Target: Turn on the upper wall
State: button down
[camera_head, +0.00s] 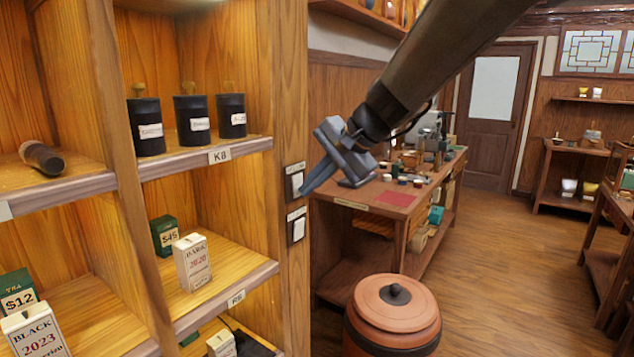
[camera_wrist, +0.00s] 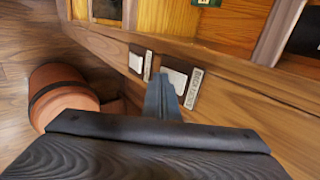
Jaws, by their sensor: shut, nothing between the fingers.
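Two wall switches sit one above the other on the wooden post at the shelf's right edge. The upper switch (camera_head: 297,182) has a pale rocker in a dark frame with a label strip; the lower switch (camera_head: 298,229) looks alike. In the wrist view the upper switch (camera_wrist: 178,79) is on the right and the lower switch (camera_wrist: 137,61) on the left. My gripper (camera_head: 304,191) is shut and empty, its tips at the lower part of the upper switch. In the wrist view my gripper (camera_wrist: 162,82) partly covers that switch. I cannot tell whether the tips touch it, or the rocker's position.
Shelves at the left hold black canisters (camera_head: 192,122) and tea boxes (camera_head: 192,264). A lidded terracotta pot (camera_head: 393,325) stands on the floor below right. A wooden workbench (camera_head: 425,208) with small items is behind my gripper. Open floor (camera_head: 510,265) lies to the right.

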jog(key=shift+w+a+f, duration=0.1)
jog(key=shift+a, duration=0.05)
dwell(0.3)
jog(key=shift+r+p, duration=0.4)
jog(key=shift+r, duration=0.45)
